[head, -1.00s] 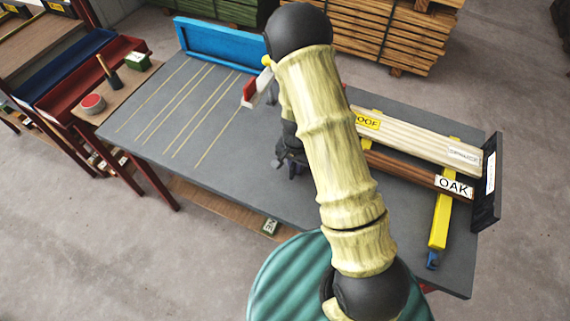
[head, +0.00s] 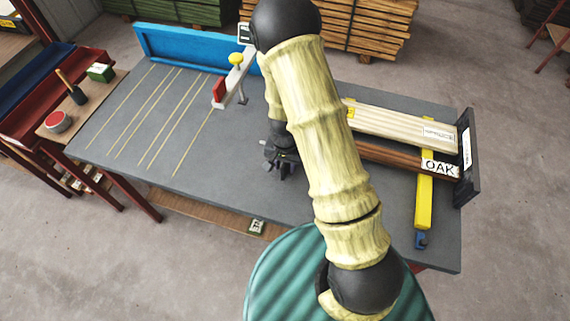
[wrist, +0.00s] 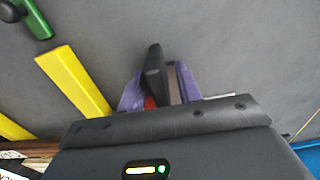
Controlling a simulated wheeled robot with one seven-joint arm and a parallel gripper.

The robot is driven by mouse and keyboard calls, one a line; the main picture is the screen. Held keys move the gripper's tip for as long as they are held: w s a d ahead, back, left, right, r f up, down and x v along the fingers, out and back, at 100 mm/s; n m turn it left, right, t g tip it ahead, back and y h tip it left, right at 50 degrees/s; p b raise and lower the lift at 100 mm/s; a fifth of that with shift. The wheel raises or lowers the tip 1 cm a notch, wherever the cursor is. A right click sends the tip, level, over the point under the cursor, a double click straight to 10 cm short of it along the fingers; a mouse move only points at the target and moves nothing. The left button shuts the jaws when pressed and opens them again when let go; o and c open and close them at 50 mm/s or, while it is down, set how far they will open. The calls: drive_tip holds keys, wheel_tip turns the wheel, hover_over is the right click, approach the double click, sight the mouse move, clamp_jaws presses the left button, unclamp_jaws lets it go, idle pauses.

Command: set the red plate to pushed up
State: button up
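The red plate (head: 219,90) sits at the near end of a pale bar with a yellow knob (head: 236,59), toward the back of the grey table. The bar's far end is close to my arm's dark joint in the picture. My gripper (head: 283,166) is low over the middle of the table, to the right of and nearer than the red plate, apart from it. In the wrist view, purple finger pads (wrist: 158,90) show with a dark piece and a bit of red between them. I cannot tell whether they are open or shut.
The grey table (head: 120,125) has a blue fence (head: 190,52) at the back left. An oak board (head: 385,158), a pale board (head: 400,125) and a yellow bar (head: 425,190) lie at the right.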

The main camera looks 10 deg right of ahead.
wheel_tip(320, 180, up, 17)
drive_tip(key=shift+r+p, duration=0.2)
drive_tip(key=shift+p, duration=0.2)
idle(0.4)
drive_tip(key=shift+s, duration=0.1)
drive_tip(key=s+d+r+n+t, duration=0.2)
drive_tip(key=s+d+r+n, duration=0.3)
drive_tip(key=s, duration=0.5)
drive_tip(key=shift+r+n+t, duration=0.3)
drive_tip(key=shift+r+n, duration=0.1)
drive_tip(key=shift+r, duration=0.1)
